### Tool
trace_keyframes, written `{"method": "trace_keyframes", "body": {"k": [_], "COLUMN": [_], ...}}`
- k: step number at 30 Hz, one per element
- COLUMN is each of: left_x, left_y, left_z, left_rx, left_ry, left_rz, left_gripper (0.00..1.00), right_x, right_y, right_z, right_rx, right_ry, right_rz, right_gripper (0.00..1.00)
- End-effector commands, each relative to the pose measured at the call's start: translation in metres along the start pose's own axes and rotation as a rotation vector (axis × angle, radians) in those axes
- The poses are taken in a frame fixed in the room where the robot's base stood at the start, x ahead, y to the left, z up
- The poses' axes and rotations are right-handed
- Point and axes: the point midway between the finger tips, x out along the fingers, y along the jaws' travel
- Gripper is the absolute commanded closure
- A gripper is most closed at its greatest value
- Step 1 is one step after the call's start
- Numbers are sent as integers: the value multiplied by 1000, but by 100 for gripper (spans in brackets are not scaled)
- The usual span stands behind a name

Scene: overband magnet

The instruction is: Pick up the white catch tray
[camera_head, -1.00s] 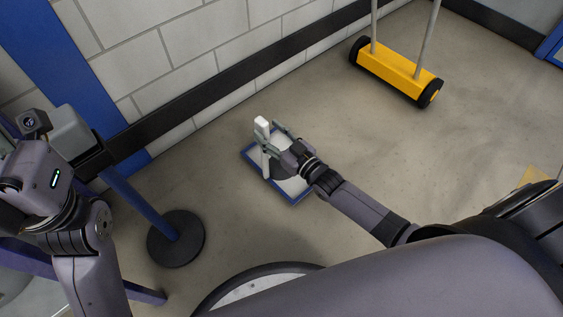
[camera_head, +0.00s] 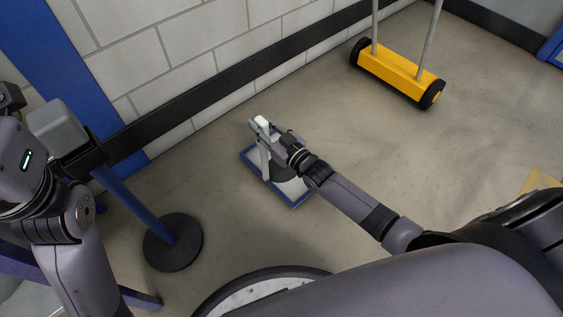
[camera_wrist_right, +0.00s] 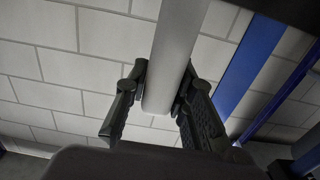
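My right gripper (camera_head: 263,133) is at the upper part of this handle, one finger on each side. In the right wrist view the fingers of the right gripper (camera_wrist_right: 160,85) lean in against the grey-white bar (camera_wrist_right: 176,45) and appear shut on it. My arm and hand hide part of the tray.
A blue post with a round dark base (camera_head: 173,250) stands left of the tray. A yellow wheeled sweeper-like unit (camera_head: 398,75) stands at the upper right. The block wall (camera_head: 190,65) runs behind the tray. Floor right of the tray is clear.

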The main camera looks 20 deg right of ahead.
Motion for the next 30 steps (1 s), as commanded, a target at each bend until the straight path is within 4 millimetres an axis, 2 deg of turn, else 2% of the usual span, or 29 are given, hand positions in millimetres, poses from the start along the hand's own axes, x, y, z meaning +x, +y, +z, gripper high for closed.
{"method": "trace_keyframes", "body": {"k": [9, 26, 30], "left_x": [0, 0, 4], "left_y": [0, 0, -1], "left_z": [0, 0, -1], "left_rx": [-1, 0, 0], "left_ry": [0, 0, 4], "left_rz": [0, -1, -1], "left_gripper": [57, 57, 57], "right_x": [0, 0, 0], "right_y": [0, 0, 0], "right_z": [0, -2, -8], "right_rx": [0, -2, -2], "right_ry": [0, 3, 4], "right_rz": [0, 0, 0], "right_gripper": [100, 100, 100]}}
